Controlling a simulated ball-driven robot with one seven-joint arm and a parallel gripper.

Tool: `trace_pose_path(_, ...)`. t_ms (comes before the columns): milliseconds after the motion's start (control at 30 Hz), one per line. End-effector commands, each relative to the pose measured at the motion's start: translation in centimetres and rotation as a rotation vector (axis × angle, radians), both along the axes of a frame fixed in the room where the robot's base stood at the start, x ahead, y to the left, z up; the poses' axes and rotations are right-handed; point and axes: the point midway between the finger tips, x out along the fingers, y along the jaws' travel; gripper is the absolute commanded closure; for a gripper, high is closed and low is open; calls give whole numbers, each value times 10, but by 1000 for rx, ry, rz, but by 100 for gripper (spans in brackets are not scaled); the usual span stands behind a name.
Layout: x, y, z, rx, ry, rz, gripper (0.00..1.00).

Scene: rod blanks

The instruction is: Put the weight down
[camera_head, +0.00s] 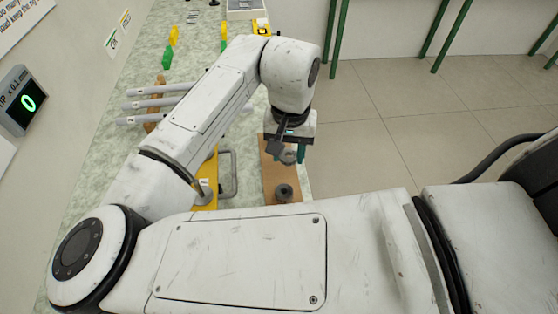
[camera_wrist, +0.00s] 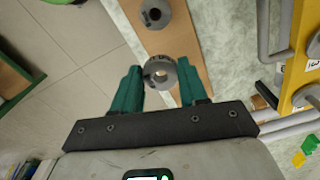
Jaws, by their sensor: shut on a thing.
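My gripper (camera_wrist: 159,67) has teal fingers and is shut on a grey ring-shaped weight (camera_wrist: 170,80) with a hole in its middle. In the head view the held weight (camera_head: 288,158) hangs at my gripper (camera_head: 293,152), over the brown board (camera_head: 269,172). The gap beneath the held weight is hard to judge. A second grey ring weight (camera_head: 284,193) lies on the near part of the board. It also shows in the wrist view (camera_wrist: 155,14), apart from the held one.
Left of the board stands a yellow fixture (camera_head: 211,165) with a grey handle (camera_head: 232,175) and a round grey part on it. Several grey rods (camera_head: 150,103) lie on a brown rest. A wall display (camera_head: 22,100) reads 0. Open floor lies right of the bench.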

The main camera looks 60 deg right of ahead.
Motion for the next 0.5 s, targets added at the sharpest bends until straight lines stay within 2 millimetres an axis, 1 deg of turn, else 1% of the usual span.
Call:
trace_pose_path(33, 7, -3, -11, 4, 2, 3, 92)
trace_pose_path(200, 24, -13, -35, 2, 1, 1, 92)
trace_pose_path(400, 33, -18, -47, 1, 0, 0, 92)
trace_pose_path(467, 37, -20, -53, 1, 0, 0, 92)
trace_pose_path(500, 36, -19, -58, 3, 1, -1, 92)
